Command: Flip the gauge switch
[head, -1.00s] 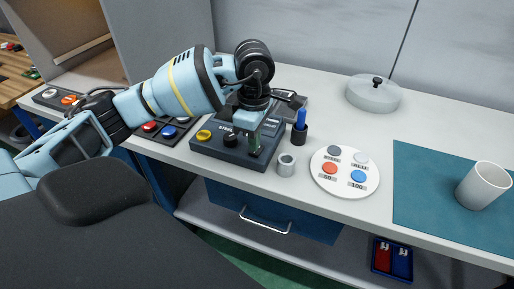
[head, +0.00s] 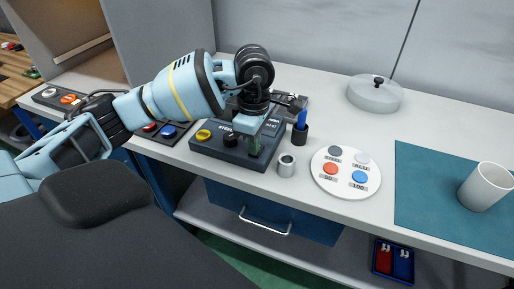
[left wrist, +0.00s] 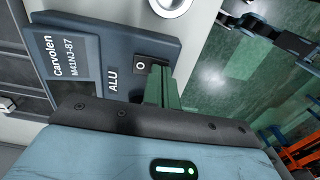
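A dark blue-grey control box (head: 222,149) sits on the bench in the head view, with a yellow button and a black knob. In the left wrist view its face (left wrist: 92,45) carries the labels "Carvolen M41NJ-87" and "ALU". A black rocker switch (left wrist: 140,64) marked "O" is beside the ALU label. My left gripper (head: 254,151) points down over the right part of the box. Its green fingers (left wrist: 160,84) look closed together, with nothing seen between them. Their tips are right beside the switch; contact cannot be told. The gripper hides the switch in the head view.
A small grey cylinder (head: 287,166) and a dark cup with a blue pen (head: 300,132) stand close right of the box. A round white button plate (head: 345,187), a lidded dish (head: 374,95) and a white mug (head: 484,187) are farther right. A second button panel (head: 160,139) is left.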

